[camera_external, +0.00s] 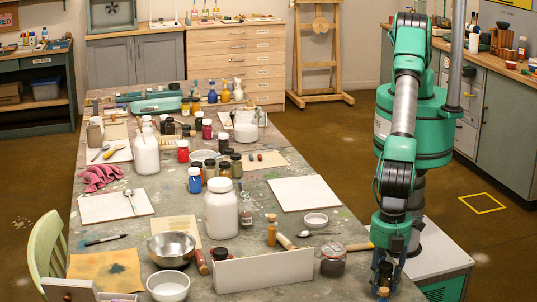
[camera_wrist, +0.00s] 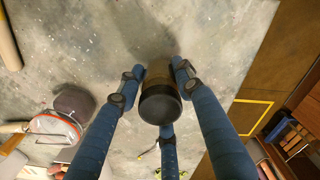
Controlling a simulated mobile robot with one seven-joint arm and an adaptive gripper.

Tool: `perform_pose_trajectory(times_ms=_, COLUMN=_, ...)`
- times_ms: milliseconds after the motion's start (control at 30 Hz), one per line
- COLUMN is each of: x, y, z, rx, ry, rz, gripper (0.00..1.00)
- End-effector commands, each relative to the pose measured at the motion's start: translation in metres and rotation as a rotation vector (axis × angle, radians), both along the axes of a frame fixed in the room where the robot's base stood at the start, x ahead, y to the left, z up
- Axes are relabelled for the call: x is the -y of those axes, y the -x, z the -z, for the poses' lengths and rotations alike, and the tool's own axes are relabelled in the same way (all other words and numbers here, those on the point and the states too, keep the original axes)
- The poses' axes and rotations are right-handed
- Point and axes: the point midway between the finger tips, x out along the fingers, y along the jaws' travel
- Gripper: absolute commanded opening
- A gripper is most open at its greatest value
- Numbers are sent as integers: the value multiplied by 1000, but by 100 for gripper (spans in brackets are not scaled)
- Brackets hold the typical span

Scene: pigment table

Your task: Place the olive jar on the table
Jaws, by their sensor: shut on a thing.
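The olive jar (camera_wrist: 160,106), with a round black lid and a dark brownish body, sits between my blue fingers in the wrist view. My gripper (camera_wrist: 153,76) is shut on it, its fingers around the jar's sides. In the external view my gripper (camera_external: 384,276) is at the table's front right edge, and its fingers hide most of the jar. The grey, paint-spotted table (camera_external: 345,204) lies below the jar; it fills much of the wrist view (camera_wrist: 225,30). I cannot tell whether the jar's base touches the table.
A white panel (camera_external: 265,270), a metal bowl (camera_external: 174,248) and a large white jar (camera_external: 222,210) stand farther left. Bare tabletop surrounds the held jar; the edge is close on the right.

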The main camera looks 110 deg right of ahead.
Motion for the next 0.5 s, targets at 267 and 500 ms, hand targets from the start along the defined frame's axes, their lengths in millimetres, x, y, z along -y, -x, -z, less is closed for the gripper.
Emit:
perform_pose_trajectory(times_ms=267, x=0, y=0, z=9, rx=1, ry=-1, rz=0, gripper=2)
perform_pose_trajectory(times_ms=500, x=0, y=0, z=10, rx=1, ry=-1, rz=0, gripper=2)
